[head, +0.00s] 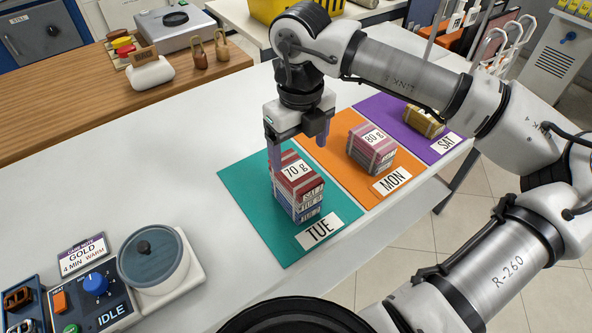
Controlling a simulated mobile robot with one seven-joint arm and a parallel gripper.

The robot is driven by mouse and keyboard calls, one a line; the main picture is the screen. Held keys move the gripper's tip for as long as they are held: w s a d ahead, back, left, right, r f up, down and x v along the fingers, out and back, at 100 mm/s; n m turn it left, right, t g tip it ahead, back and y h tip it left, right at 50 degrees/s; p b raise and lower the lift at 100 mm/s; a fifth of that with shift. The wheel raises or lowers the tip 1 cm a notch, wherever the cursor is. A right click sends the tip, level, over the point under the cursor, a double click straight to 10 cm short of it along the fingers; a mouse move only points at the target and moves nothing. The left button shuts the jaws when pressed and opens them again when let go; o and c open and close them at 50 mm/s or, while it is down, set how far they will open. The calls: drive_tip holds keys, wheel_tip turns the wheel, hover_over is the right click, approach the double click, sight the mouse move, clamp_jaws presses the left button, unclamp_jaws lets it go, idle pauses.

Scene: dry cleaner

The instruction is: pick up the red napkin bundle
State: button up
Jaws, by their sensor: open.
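A red napkin bundle (297,180) with a white "70 g" label lies on top of a stack of bundles on the teal TUE mat (246,195). Its front tag appears to read SAT. Below it are a paler bundle and a blue bundle (308,214) with a TUE tag. My gripper (298,154) points down over the stack, its jaws open. The left finger comes down at the red bundle's back left, and the right finger is at its back right. I cannot tell whether either finger touches it.
A pinkish "80 g" bundle (371,149) sits on the orange MON mat (343,122). A yellowish bundle (422,121) sits on the purple SAT mat (380,106). A lidded pot (153,262) and a control panel (92,300) stand at the front left. The white table's middle left is clear.

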sight(296, 169)
drive_tip(key=shift+a+f+p, duration=0.2)
drive_tip(key=shift+f+p, duration=0.3)
drive_tip(key=shift+f, duration=0.9)
drive_tip(key=shift+a+f+p, duration=0.15)
drive_tip(key=shift+f+p, duration=0.3)
drive_tip(key=shift+f, duration=0.9)
drive_tip(key=shift+c, duration=0.4)
drive_tip(key=c, duration=1)
drive_tip(key=shift+w+r, duration=0.1)
drive_tip(key=shift+r, duration=0.05)
